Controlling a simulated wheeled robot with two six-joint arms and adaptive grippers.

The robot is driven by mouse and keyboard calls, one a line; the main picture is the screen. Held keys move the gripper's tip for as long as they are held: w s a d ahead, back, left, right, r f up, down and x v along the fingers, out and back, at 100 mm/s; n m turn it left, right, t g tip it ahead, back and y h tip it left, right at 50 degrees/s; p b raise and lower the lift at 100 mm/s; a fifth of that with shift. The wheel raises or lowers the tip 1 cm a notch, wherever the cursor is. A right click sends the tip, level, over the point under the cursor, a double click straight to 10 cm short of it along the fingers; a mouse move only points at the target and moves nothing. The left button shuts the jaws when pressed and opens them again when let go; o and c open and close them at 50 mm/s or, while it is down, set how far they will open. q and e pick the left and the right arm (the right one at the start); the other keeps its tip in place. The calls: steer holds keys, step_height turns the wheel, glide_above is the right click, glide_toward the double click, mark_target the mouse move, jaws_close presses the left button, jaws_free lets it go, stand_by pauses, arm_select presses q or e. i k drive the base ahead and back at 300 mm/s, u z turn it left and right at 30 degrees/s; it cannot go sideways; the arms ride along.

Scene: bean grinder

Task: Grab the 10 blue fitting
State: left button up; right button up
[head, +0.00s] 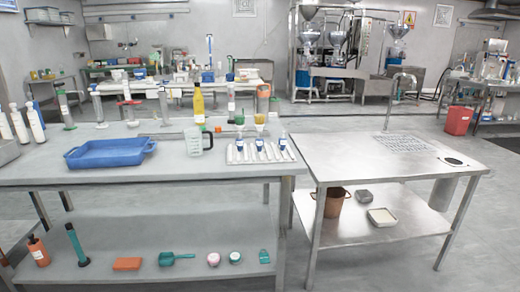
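Neither of my grippers shows in the head view. No part that is clearly a blue fitting can be made out. Small blue pieces (261,144) stand among the white strips of a rack (262,155) at the right end of the grey workbench (180,171). They are too small to tell whether they are fittings or bottle caps. A blue tray (110,152) lies at the left of the same bench and looks empty.
A clear measuring jug (194,141) and a yellow bottle (199,105) stand left of the rack. A metal sink table (350,165) is on the right. The lower shelf (150,277) holds an orange bottle (38,251), a teal scoop (170,259) and small jars. The bench front is clear.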

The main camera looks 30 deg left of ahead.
mark_target(239, 142)
steer(key=z, duration=0.55)
steer(key=i, duration=1.75)
steer(key=u, duration=0.7)
